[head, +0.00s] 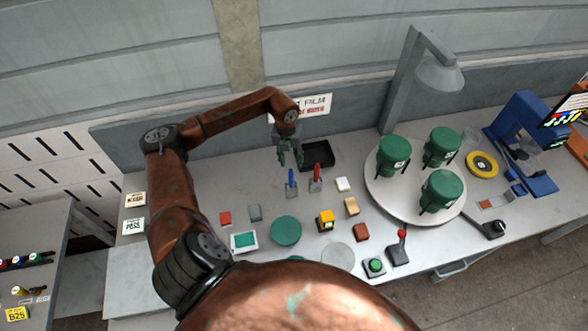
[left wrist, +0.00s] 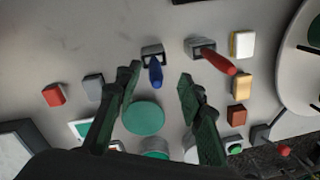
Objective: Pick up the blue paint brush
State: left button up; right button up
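The blue paint brush (head: 291,178) stands upright in a small grey holder on the table, left of a red-handled brush (head: 316,175) in a similar holder. In the left wrist view the blue brush (left wrist: 155,72) shows ahead of and between my fingers, with its holder at its base. My left gripper (head: 290,157) is open and empty, just behind and above the blue brush in the head view; its green fingers (left wrist: 158,88) are spread wide in the left wrist view. Nothing is between the fingertips in contact. My right gripper is not in view.
A black tray (head: 317,155) lies behind the brushes. A round white turntable (head: 376,190) with green containers stands to the right, near a grey lamp (head: 437,75). Small coloured blocks, a green disc (head: 286,231) and a red-knobbed joystick (head: 399,250) lie in front.

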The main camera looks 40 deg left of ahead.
aim_at(291, 177)
pick_arm(q)
jog(key=shift+s+f+g, duration=0.3)
jog(key=shift+s+f, duration=0.55)
jog(key=f+p, duration=0.1)
jog(key=f, duration=0.3)
jog(key=d+f+p, duration=0.1)
jog(key=f, duration=0.1)
jog(key=shift+w+p, duration=0.3)
jog(key=shift+p, duration=0.05)
jog(key=shift+f, duration=0.6)
jog(key=shift+a, duration=0.1)
jog(key=shift+c, duration=0.7)
grip_shut()
